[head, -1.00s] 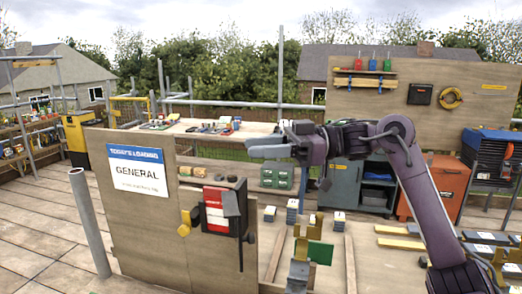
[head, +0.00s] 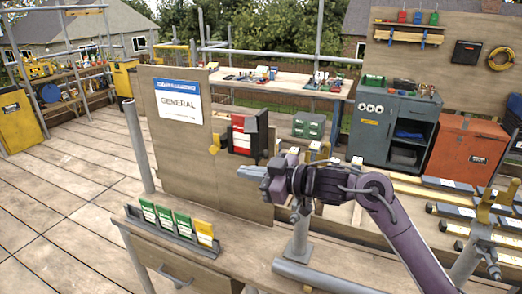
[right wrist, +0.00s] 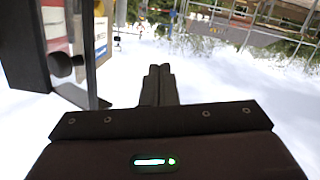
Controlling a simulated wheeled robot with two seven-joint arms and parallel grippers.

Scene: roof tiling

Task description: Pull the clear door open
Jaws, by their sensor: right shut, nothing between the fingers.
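A red and black box (head: 241,136) is mounted on the wooden panel (head: 165,140), with a grey part at its upper right. In the right wrist view the box (right wrist: 22,45) is at the upper left, with a dark-framed clear pane (right wrist: 84,50) and a round black knob (right wrist: 60,66) beside it. I cannot tell how far the pane stands from the box. My right gripper (head: 245,171) is shut and empty just below and in front of the box; its fingers (right wrist: 160,82) appear apart from the pane. My left gripper is out of view.
A "GENERAL" sign (head: 179,101) is on the panel. A yellow piece (head: 214,144) sticks out left of the box. A rack of green and yellow cards (head: 176,227) stands on the near bench (head: 225,265). A grey pole (head: 135,145) stands left of the panel.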

